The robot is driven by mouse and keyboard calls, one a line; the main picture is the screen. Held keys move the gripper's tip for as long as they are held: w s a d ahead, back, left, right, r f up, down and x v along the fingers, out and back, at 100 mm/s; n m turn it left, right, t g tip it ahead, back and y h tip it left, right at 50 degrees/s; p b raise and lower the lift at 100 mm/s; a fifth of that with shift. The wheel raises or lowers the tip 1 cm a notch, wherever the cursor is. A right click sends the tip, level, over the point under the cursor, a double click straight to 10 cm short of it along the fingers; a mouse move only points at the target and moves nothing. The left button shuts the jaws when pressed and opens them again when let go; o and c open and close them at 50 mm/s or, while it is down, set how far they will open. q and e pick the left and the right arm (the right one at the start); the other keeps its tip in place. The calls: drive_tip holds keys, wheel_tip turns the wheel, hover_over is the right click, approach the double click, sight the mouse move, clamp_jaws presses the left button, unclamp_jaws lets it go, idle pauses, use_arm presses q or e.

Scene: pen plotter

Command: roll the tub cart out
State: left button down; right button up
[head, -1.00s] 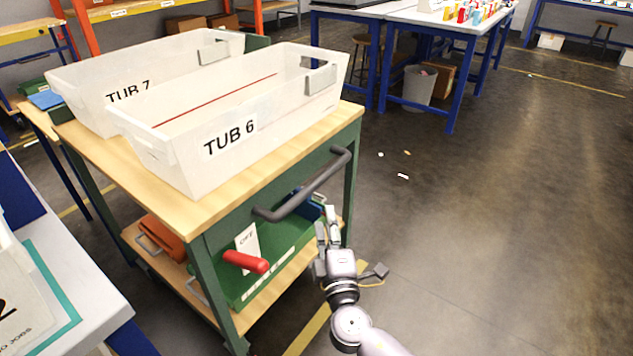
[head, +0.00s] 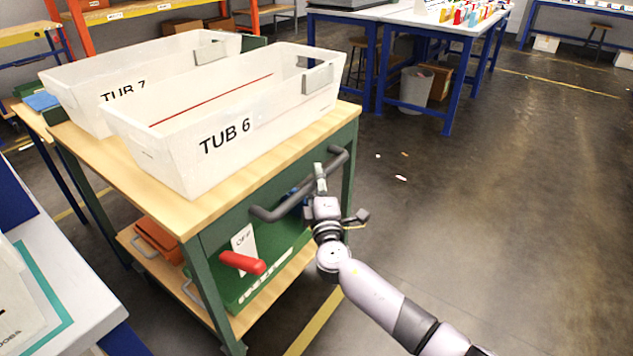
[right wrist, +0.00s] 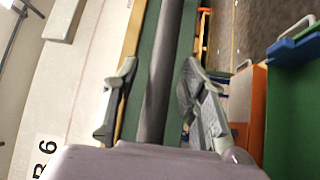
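The tub cart has a wooden top (head: 335,122) on a green frame. It carries two translucent tubs, TUB 6 (head: 190,165) in front and TUB 7 (head: 80,85) behind. A dark grey bar handle (head: 272,213) is on its near side; it also shows in the right wrist view (right wrist: 160,85). My right gripper (head: 320,178) is at the handle. In the right wrist view my right gripper (right wrist: 157,88) is open, with one finger on each side of the bar and gaps visible. A red lever (head: 243,263) with an "OFF" label is below the handle. My left gripper is out of view.
A white-topped table (head: 75,290) stands close at the left front. A blue-legged table (head: 415,18) and a grey bin (head: 415,88) stand behind the cart. The concrete floor (head: 520,200) on the right is clear apart from small scraps.

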clamp_jaws()
idle(0.4)
idle(0.4)
